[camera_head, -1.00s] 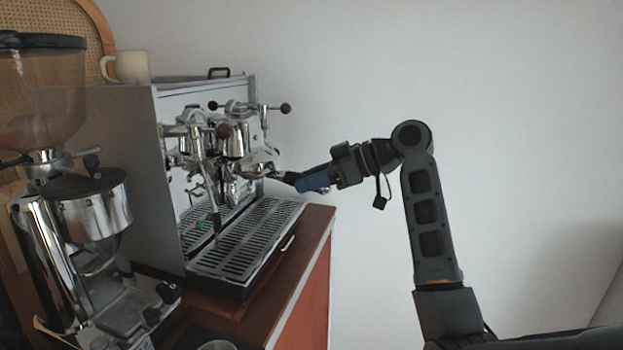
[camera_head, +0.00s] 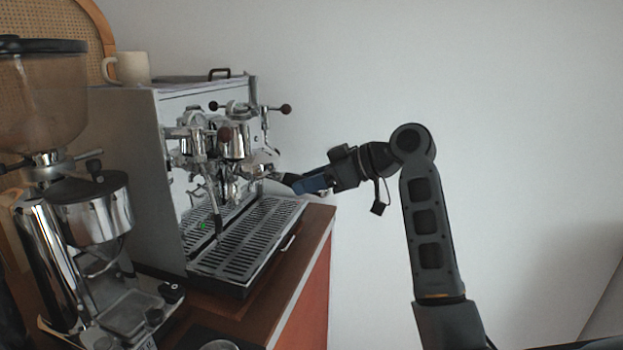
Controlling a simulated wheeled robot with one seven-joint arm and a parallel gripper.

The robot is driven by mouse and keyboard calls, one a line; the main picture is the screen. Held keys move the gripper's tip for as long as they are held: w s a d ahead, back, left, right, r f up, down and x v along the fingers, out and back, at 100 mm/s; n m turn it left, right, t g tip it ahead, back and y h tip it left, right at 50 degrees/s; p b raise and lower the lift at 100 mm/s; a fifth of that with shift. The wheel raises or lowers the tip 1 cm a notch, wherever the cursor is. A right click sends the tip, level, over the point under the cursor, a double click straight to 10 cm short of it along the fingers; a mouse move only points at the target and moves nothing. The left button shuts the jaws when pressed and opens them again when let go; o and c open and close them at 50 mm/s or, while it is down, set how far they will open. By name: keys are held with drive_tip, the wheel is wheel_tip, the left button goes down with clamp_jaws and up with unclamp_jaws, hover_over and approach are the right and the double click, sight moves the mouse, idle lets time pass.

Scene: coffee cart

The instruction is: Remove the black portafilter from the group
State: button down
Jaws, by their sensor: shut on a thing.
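The espresso machine (camera_head: 172,205) stands on the wooden cart, its group head (camera_head: 237,140) facing right. The black portafilter (camera_head: 286,178) shows as a short dark handle reaching out to the right from below the group. My gripper (camera_head: 311,184), with blue fingers, is shut on that handle from the right. The fingers cover most of the handle. The metal head of the portafilter is hard to make out among the chrome parts, so I cannot tell whether it is still seated in the group.
The slotted drip tray (camera_head: 250,240) lies below the group. A grinder (camera_head: 85,215) stands at the front left. A cream mug (camera_head: 131,67) sits on top of the machine. Steam levers with dark knobs (camera_head: 286,108) stick out above my gripper. The space to the right is free.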

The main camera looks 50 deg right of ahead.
drive_tip(key=shift+a, duration=0.15)
drive_tip(key=shift+s+a+r+m+t+h+p, duration=0.1)
drive_tip(key=shift+s+a+m+t+h+p, duration=0.2)
drive_tip(key=shift+a+m+h, duration=0.4)
idle(0.4)
drive_tip(key=shift+a+m+h+p, duration=0.4)
drive_tip(key=shift+a+m+h, duration=0.25)
drive_tip(key=shift+m+h, duration=0.05)
drive_tip(key=shift+a, duration=0.1)
drive_tip(key=shift+s+a+m+h+p, duration=0.1)
drive_tip(key=shift+a+m+h+p, duration=0.35)
drive_tip(key=shift+a+m+h, duration=0.3)
drive_tip(key=shift+a+m+h+p, duration=0.55)
drive_tip(key=shift+a+h, duration=0.05)
drive_tip(key=shift+h, duration=0.25)
